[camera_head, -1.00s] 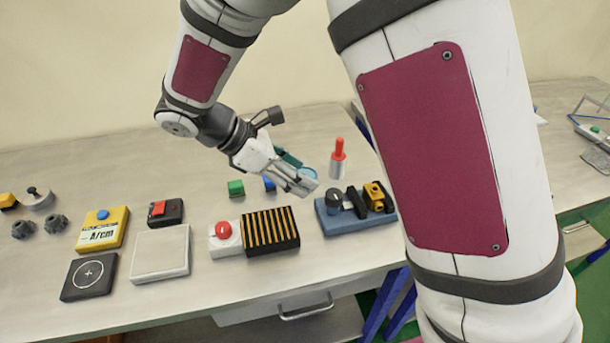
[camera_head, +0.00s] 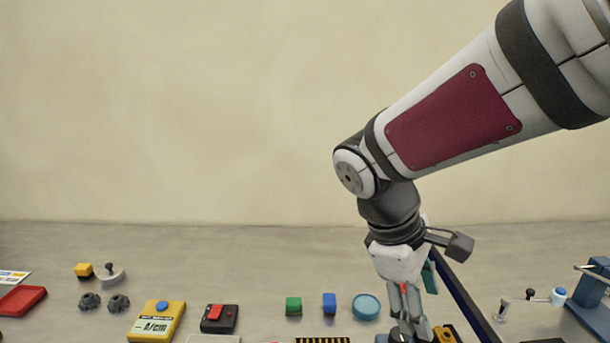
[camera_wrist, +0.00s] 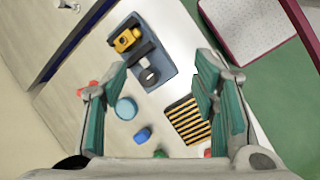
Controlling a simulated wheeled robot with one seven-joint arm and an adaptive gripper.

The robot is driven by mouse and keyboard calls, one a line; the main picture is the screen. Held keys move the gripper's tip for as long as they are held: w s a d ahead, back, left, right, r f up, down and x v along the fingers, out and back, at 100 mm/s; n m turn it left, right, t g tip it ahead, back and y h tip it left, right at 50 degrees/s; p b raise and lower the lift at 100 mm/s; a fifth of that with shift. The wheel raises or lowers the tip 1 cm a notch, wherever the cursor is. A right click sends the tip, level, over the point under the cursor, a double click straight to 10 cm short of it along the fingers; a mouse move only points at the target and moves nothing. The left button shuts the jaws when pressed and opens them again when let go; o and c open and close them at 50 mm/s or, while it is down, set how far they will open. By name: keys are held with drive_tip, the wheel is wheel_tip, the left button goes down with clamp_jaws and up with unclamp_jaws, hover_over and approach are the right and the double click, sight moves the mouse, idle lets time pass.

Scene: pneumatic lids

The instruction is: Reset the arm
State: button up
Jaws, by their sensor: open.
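My gripper (camera_head: 408,308) hangs pointing down at the lower right of the head view, above the bench. In the wrist view my gripper (camera_wrist: 165,108) has its two teal-padded fingers wide apart with nothing between them. Below it in the wrist view lie a blue tray (camera_wrist: 163,67) with a yellow piece (camera_wrist: 126,40) and dark parts, a light blue round lid (camera_wrist: 126,108), a blue block (camera_wrist: 143,135) and a black and yellow striped block (camera_wrist: 187,119). My arm comes in from the upper right of the head view.
The bench (camera_head: 200,255) carries a yellow box (camera_head: 157,322), a red-switch box (camera_head: 219,318), a green block (camera_head: 293,306) and a red tray (camera_head: 20,300). A blue fixture (camera_head: 596,295) stands at the right. The back of the bench is clear.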

drive_tip(key=s+d+r+m+t+y, duration=0.2)
drive_tip(key=s+r+m+t+y, duration=0.2)
drive_tip(key=s+m, duration=0.6)
drive_tip(key=shift+s+r+t+y, duration=0.4)
drive_tip(key=shift+s, duration=0.2)
